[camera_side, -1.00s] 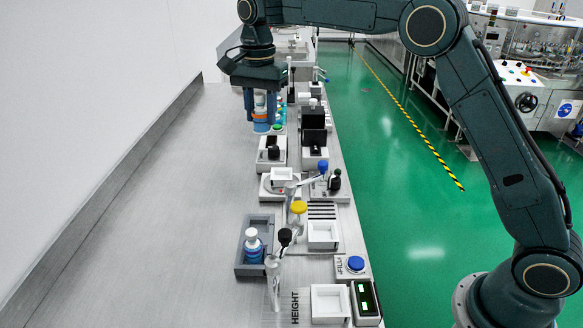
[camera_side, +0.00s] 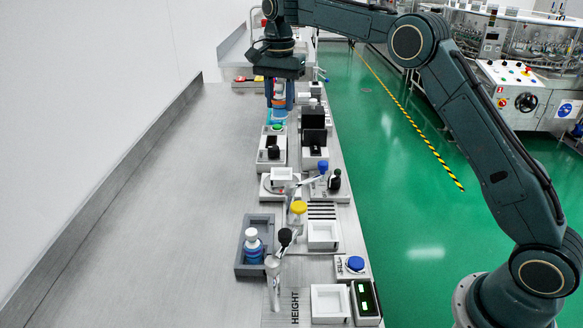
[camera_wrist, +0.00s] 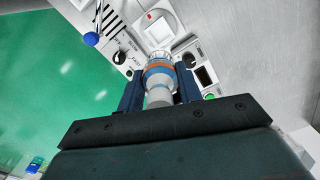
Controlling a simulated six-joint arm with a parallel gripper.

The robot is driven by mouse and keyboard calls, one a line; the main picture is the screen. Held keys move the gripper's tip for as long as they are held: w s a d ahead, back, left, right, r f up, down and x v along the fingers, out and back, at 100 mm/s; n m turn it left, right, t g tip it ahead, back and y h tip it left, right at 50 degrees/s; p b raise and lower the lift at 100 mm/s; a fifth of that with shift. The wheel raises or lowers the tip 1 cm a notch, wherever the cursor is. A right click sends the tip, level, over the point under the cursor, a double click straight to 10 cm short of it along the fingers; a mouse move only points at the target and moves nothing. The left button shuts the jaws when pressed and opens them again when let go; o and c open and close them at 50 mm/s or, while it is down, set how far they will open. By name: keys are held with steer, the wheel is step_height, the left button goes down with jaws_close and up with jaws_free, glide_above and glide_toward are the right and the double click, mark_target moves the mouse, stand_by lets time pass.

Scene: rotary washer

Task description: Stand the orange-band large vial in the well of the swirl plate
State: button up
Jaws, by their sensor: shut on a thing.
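My gripper (camera_side: 279,104) is shut on the orange-band large vial (camera_side: 280,88), which is held upright above the far part of the row of stations. In the wrist view the vial (camera_wrist: 160,80) sits between the two blue fingers of my gripper (camera_wrist: 158,92), its orange band showing near its far end. A white square holder on a round plate (camera_side: 282,176) stands nearer in the row and may be the swirl plate; I cannot tell for sure. It also shows in the wrist view (camera_wrist: 157,27). The vial is apart from it.
A white box with a black knob (camera_side: 272,150) and a unit with a green button (camera_side: 277,127) stand near the vial. A blue-band vial (camera_side: 253,243) stands in a grey tray (camera_side: 242,268). The left bench is clear.

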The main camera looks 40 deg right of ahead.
step_height(320, 180, down, 18)
steer(key=shift+f, duration=0.15)
stand_by(0.8)
steer(key=shift+f, duration=0.15)
steer(key=o, duration=1)
step_height(320, 180, up, 12)
steer(key=shift+r, duration=0.15)
stand_by(0.7)
